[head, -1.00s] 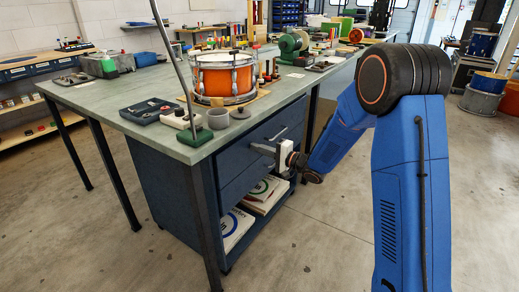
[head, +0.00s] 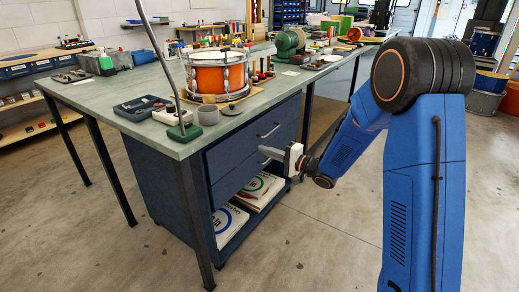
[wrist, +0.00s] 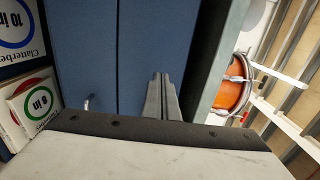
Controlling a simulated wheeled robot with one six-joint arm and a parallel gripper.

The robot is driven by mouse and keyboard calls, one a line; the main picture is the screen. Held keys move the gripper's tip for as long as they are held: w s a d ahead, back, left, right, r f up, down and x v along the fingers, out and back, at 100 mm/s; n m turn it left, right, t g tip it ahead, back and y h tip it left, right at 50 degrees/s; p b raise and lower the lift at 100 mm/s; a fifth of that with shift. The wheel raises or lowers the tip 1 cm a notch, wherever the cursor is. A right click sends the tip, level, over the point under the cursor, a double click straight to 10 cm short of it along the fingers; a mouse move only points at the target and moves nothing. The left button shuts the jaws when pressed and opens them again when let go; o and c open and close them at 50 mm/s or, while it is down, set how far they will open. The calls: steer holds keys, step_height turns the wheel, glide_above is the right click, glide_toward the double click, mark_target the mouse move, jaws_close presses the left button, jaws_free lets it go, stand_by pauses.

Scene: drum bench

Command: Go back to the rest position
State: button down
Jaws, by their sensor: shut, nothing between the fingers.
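My gripper (head: 268,156) is shut and empty, in front of the dark blue drawer cabinet (head: 228,160) under the bench. In the head view it shows just below the handle (head: 270,131) of the upper drawer; I cannot tell the exact gap to the drawer fronts. In the wrist view, the two dark fingers of my gripper (wrist: 161,78) lie together, with the blue drawer fronts (wrist: 125,45) behind them. The drawers look closed.
The bench top (head: 155,82) holds an orange drum (head: 207,78), a blue-grey tray (head: 143,107) and a lamp-like stand with a green base (head: 184,133). Boxes (head: 262,187) lie on the open shelf below the drawers. The floor (head: 310,235) in front is clear.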

steer(key=s+d+r+n+t+h, duration=0.1)
steer(key=s+d+r+h, duration=0.3)
steer(key=d, duration=0.4)
steer(key=s+d+r+h, duration=0.2)
steer(key=s+d+h, duration=0.3)
steer(key=d, duration=0.2)
steer(key=s+d+r+n+t+h, duration=0.1)
steer(key=s+d+r+h, duration=0.3)
steer(key=d, duration=0.4)
steer(key=s+f+n+g, duration=0.2)
steer(key=s+g, duration=0.2)
steer(key=s, duration=1.2)
steer(key=s+f+n+g+h, duration=0.1)
steer(key=s+f+n+g, duration=0.1)
steer(key=s, duration=1.5)
steer(key=shift+s+d+n+g+h, duration=0.15)
steer(key=shift+d+n+g+h, duration=0.15)
steer(key=shift+d+n+g, duration=0.45)
